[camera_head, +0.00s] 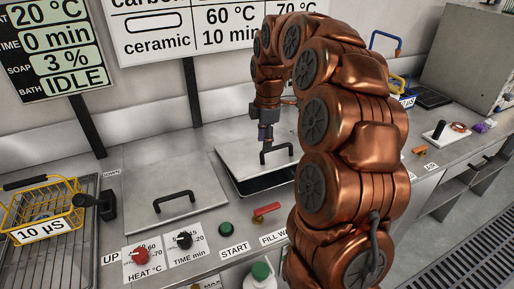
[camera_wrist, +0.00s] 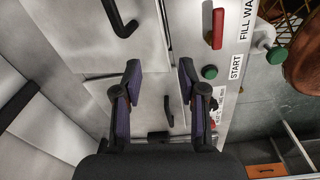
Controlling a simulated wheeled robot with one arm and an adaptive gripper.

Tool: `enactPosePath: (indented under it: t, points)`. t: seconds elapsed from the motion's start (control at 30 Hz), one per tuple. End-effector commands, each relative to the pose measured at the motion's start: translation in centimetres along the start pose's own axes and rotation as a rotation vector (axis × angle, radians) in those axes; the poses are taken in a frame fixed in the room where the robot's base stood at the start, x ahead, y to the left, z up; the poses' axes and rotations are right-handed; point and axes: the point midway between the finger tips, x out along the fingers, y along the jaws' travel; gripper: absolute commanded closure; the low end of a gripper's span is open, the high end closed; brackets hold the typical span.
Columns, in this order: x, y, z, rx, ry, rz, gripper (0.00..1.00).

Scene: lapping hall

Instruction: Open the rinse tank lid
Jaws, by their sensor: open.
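Two grey metal lids with black bar handles are set in the bench. The right lid (camera_head: 240,155), behind the FILL WATER label, has its black handle (camera_head: 277,151); I take it for the rinse tank lid. A dark gap (camera_head: 265,184) shows along its front, so it sits ajar, shifted or tilted; I cannot tell which. The left lid (camera_head: 150,180) lies flat. My gripper (camera_head: 265,142) is open and empty above the right lid, by its handle. In the wrist view, my fingers (camera_wrist: 160,70) are apart; the right lid's handle (camera_wrist: 120,20) lies beyond their tips.
A red lever (camera_head: 267,210), green START button (camera_head: 226,229) and two knobs line the front edge. A yellow wire basket (camera_head: 42,208) stands at left. Signs hang on the wall behind.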

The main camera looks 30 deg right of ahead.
Motion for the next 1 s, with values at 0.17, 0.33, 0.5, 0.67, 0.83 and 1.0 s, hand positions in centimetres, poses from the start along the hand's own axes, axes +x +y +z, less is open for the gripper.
enactPosePath:
  t: [0.17,0.33,0.5,0.67,0.83,1.0]
  points:
    - [-0.8,-2.2,-1.8,0.068,0.005,-0.010,0.59]
    - [-1.0,-3.9,-3.0,0.123,0.006,-0.020,0.59]
    - [-1.2,-4.9,-3.6,0.156,0.005,-0.025,0.59]
    - [-1.3,-5.2,-3.7,0.166,0.004,-0.027,0.59]
    - [-1.3,-5.2,-3.7,0.166,0.004,-0.027,0.59]
    - [-1.3,-5.5,-4.0,0.177,0.004,-0.028,0.73]
